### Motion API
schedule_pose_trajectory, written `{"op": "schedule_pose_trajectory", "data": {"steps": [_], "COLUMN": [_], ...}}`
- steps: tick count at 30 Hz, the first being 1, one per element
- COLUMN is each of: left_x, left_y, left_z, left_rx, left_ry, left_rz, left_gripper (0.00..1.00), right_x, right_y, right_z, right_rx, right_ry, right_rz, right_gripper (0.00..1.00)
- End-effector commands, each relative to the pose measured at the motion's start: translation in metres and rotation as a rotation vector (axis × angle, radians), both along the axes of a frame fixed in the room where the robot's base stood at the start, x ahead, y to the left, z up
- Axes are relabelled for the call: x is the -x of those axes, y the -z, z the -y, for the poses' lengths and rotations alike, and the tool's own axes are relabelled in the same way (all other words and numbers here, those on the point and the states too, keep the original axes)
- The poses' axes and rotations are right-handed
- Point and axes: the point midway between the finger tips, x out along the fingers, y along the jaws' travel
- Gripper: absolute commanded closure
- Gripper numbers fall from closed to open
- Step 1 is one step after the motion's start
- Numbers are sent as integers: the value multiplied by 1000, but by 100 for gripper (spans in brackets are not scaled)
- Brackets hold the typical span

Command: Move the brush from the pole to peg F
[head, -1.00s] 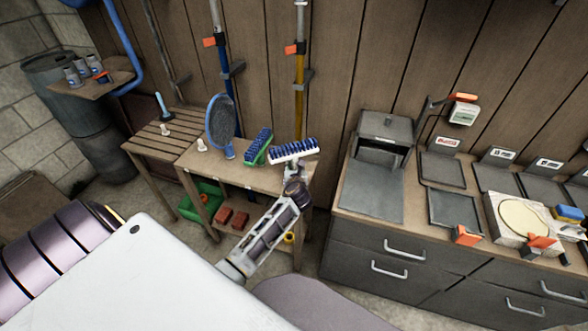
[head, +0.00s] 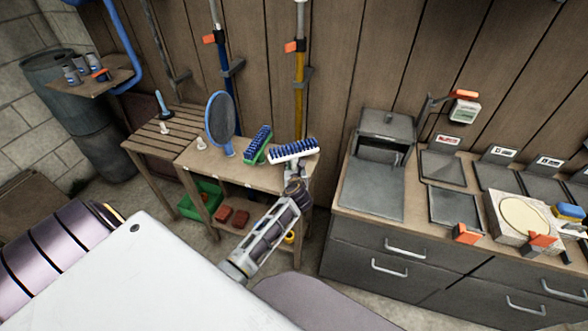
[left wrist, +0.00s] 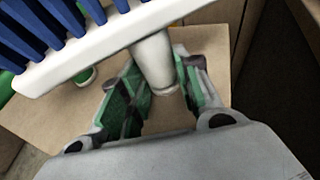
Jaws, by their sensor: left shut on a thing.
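The white brush (head: 292,152) with blue bristles is above the right end of the wooden bench, bristles facing up. It fills the upper left of the left wrist view (left wrist: 105,50). My left gripper (head: 296,172) is shut on the pale neck under the brush head; in the left wrist view the green-padded fingers (left wrist: 160,88) stand either side of it. A blue pole (head: 224,70) and a yellow pole (head: 299,85) stand against the wooden wall behind. I cannot make out which peg is F. My right gripper is not in view.
On the bench (head: 240,178) stand a green brush (head: 257,146) with blue bristles, a round dark-faced paddle (head: 220,122) and a small white peg (head: 201,144). A green bin (head: 202,203) and red blocks are below. A grey cabinet (head: 400,260) stands to the right.

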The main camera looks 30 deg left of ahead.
Motion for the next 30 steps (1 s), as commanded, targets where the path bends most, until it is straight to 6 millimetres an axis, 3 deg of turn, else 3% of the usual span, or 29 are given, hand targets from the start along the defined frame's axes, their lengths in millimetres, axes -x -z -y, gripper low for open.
{"op": "schedule_pose_trajectory", "data": {"steps": [21,22,27,30], "left_x": [0,0,0,0], "left_y": [4,4,4,5], "left_z": [0,0,0,0], "left_rx": [0,0,0,0], "left_ry": [0,0,0,0], "left_rz": [0,0,0,0], "left_gripper": [99,64,42,42], "right_x": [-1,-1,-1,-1], "right_y": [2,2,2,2], "right_z": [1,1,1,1], "right_rx": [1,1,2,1], "right_ry": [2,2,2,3], "right_rz": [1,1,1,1], "right_gripper": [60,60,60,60]}}
